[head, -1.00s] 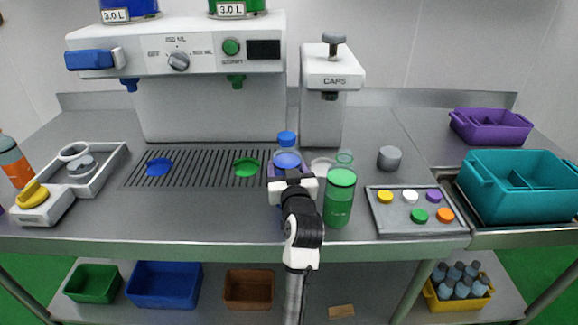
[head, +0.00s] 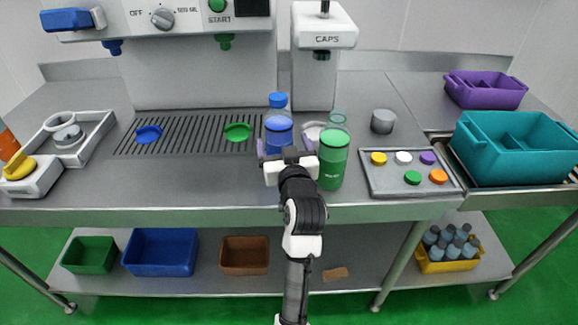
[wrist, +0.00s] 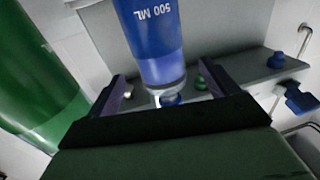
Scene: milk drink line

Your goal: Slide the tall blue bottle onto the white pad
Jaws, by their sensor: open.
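The tall blue bottle (head: 278,133) stands upright on the counter, left of the tall green bottle (head: 333,160). My gripper (head: 287,145) is open, low at the blue bottle's near side, with its purple fingers to either side of it. I cannot tell whether a finger touches it. In the wrist view the blue bottle (wrist: 153,40), marked 500 ML, rises between the two spread fingers (wrist: 170,95). The white pad (head: 313,128) lies in front of the CAPS unit, just right of the blue bottle, partly hidden by my right finger and the green bottle.
A grey cap tray (head: 390,185) lies further right.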

